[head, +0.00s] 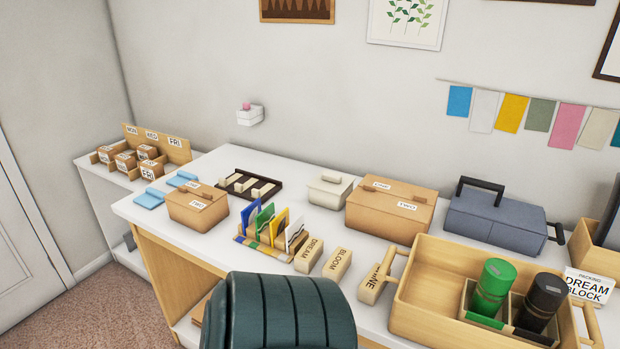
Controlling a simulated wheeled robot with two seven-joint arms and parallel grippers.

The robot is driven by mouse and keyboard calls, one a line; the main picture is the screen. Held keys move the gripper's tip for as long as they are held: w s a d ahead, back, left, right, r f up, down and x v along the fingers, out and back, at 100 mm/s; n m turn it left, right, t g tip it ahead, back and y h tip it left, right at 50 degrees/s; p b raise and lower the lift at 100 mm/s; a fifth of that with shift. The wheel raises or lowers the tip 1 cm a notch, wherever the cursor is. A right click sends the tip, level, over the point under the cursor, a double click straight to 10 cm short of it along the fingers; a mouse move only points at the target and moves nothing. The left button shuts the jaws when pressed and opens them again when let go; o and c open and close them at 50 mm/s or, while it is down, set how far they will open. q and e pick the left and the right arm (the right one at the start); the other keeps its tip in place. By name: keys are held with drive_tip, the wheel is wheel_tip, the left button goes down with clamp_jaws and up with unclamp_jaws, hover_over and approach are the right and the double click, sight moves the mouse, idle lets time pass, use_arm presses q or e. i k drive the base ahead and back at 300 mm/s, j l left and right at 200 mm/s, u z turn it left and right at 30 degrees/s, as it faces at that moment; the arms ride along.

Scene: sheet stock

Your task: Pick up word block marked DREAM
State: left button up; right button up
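The word block marked DREAM (308,256) is a small light wooden block on the white counter, just right of a rack of coloured cards. A block marked BLOOM (337,264) lies close to its right. A third block (374,284) ending in INE is further right, partly hidden by the wooden tray's handle. A white sign (590,287) on the right reads PACKING DREAM BLOCK. Neither of my grippers shows in the head view, and nothing is holding the DREAM block.
A dark green ribbed shape like a chair back (278,312) stands in front of the counter, just below the DREAM block. The card rack (272,236) is close on its left. A wooden tray (425,300) with green and black canisters is at right; boxes stand behind.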

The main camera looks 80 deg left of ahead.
sight(305, 258)
drive_tip(key=i+j, duration=0.4)
drive_tip(key=u, duration=2.8)
